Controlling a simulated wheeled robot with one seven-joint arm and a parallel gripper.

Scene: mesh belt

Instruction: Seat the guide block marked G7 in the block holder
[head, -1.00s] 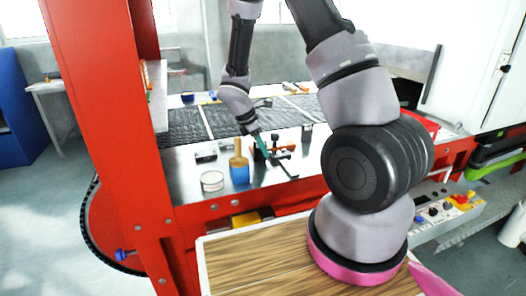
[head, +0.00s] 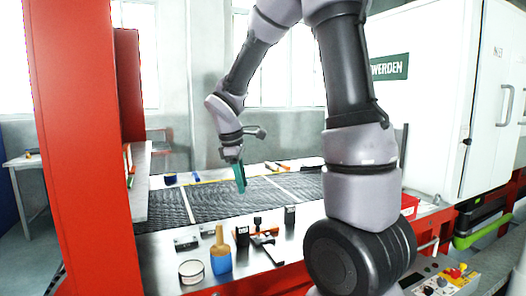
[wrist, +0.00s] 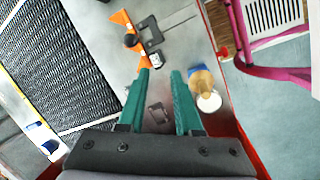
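My gripper (head: 238,180) is raised above the bench in the head view, pointing down. In the wrist view its two teal fingers (wrist: 163,75) stand apart with nothing held between them. A small dark block (wrist: 158,112) lies on the metal below, seen through the gap. A black block with a pale label (wrist: 152,34) lies farther off, beside orange parts with a black knob (wrist: 130,40). In the head view dark blocks (head: 186,242), (head: 242,236) and (head: 290,214) stand around a black and orange fixture (head: 263,242). I cannot read G7 or tell which is the holder.
The dark mesh belt (head: 215,195) runs behind. A red upright (head: 80,150) bounds the left and a white cabinet (head: 455,110) the right.

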